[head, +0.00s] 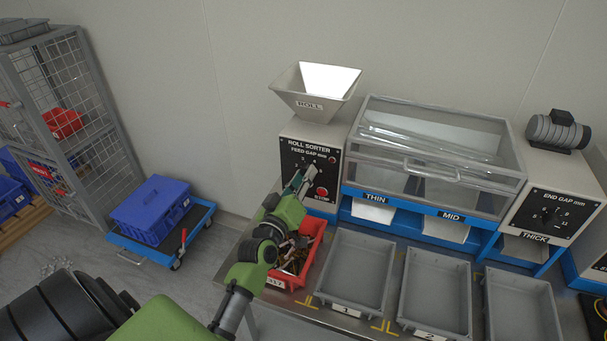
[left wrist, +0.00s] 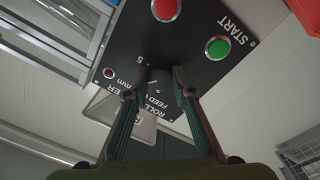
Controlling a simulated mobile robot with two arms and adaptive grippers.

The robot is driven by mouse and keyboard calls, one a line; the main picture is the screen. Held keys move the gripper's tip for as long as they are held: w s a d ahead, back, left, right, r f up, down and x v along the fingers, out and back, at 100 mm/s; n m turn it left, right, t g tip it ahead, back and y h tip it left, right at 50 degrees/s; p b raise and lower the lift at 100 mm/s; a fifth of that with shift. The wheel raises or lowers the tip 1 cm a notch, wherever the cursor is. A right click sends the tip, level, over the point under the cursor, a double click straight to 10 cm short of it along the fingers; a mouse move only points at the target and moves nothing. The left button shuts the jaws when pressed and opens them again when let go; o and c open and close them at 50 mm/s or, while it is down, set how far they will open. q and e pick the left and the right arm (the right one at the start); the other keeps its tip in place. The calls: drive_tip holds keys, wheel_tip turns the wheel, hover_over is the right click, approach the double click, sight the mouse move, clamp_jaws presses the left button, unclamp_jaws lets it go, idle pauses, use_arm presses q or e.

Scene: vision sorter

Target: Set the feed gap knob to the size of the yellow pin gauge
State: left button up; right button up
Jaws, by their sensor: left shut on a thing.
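The feed gap panel (head: 309,163) is the black face of the roll sorter, at the centre of the head view. My left gripper (head: 299,183) is at this panel, in front of the dial. In the left wrist view its two fingers (left wrist: 161,80) are shut on the feed gap knob (left wrist: 160,74), which is dark and mostly hidden between the fingertips. A 5 shows on the scale beside it; I cannot read the knob's setting. I cannot make out a yellow pin gauge in either view. My right gripper is not in view.
A red stop button (left wrist: 165,9) and a green start button (left wrist: 217,48) sit close to the fingers. A red bin of mixed parts (head: 319,228) stands below my left arm. Grey trays (head: 346,236) stand to its right. A clear-covered sorter (head: 440,120) is right of the panel.

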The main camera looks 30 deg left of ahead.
use_arm(q)
drive_tip(key=shift+r+n, duration=0.1)
drive_tip(key=shift+n, duration=0.9)
drive_tip(key=o, duration=1.1)
drive_tip(key=v, duration=1.2)
